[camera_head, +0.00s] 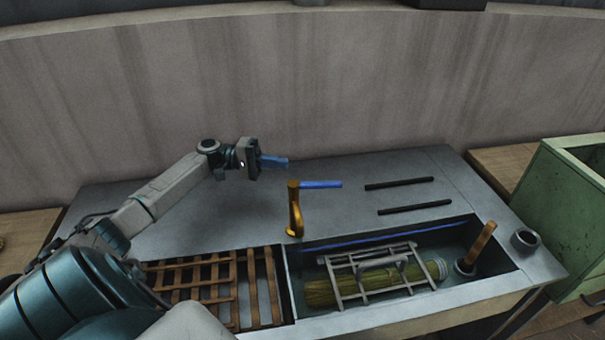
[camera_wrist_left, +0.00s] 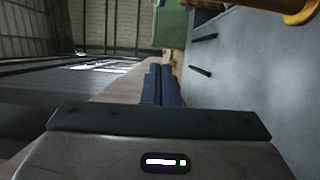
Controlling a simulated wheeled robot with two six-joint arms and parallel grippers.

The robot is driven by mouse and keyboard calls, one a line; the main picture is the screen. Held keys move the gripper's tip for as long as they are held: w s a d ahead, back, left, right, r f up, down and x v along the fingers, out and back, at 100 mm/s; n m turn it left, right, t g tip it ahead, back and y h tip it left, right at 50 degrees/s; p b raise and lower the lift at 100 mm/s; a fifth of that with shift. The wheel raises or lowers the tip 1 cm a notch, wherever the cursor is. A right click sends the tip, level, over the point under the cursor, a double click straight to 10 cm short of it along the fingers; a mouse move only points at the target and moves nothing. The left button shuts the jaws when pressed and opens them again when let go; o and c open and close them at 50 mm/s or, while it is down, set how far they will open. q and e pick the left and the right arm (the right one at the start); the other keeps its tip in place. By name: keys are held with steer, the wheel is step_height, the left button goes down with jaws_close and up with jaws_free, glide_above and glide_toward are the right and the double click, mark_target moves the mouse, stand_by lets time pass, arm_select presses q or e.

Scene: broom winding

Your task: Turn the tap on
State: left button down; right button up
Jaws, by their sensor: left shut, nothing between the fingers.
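The tap (camera_head: 295,209) is a brass-coloured post with a curved spout and a blue lever (camera_head: 320,184) that points right from its top. It stands on the metal counter behind the basin. Part of the brass tap (camera_wrist_left: 290,8) also shows at the top right of the left wrist view. My left gripper (camera_head: 287,162) is shut and empty, with its blue fingers pointing right, behind and a little left of the tap. The shut fingers (camera_wrist_left: 161,86) show side by side in the left wrist view, apart from the tap. My right gripper is not in view.
The basin (camera_head: 300,272) holds a metal frame with a straw bundle (camera_head: 385,279) and an upright wooden handle (camera_head: 480,245). A wooden slatted rack (camera_head: 215,280) lies left of it. Two black bars (camera_head: 400,183) lie on the counter. A green box (camera_head: 560,195) stands right.

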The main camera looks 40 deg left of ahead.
mark_target(315, 186)
arm_select(q)
steer(key=w+d+p, duration=0.1)
steer(key=d+p, duration=0.5)
steer(key=d, duration=0.5)
steer(key=shift+d+r, duration=0.2)
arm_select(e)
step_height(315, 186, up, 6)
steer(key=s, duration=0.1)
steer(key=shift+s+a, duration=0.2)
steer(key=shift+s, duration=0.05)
arm_select(q)
steer(key=shift+w, duration=0.15)
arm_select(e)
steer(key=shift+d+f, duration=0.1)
